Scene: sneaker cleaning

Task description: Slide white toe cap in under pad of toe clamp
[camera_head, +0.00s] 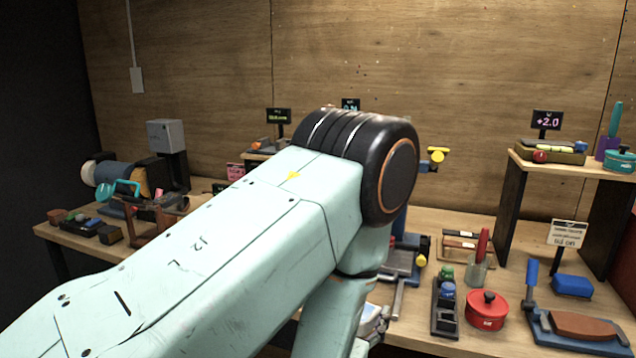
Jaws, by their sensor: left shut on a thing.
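My left arm, pale mint with a black joint, fills the middle of the view and comes in from the left. Its end, with my left gripper (368,334), is low in the middle, mostly hidden behind the arm. A small part of a whitish thing, likely the sneaker (374,317), shows there; its toe cap cannot be made out. Just behind it stands a dark fixture, likely the toe clamp (402,262), with a blue post and yellow knobs. Its pad cannot be made out, nor the gap to the toe cap. My right gripper is not in view.
On the right of the bench are a dark tray of small bottles (445,305), a red pot (486,310), a blue block (573,286) and a board with a brown piece (582,326). A raised wooden shelf (570,172) stands behind. Grinders and small trays (95,229) fill the left.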

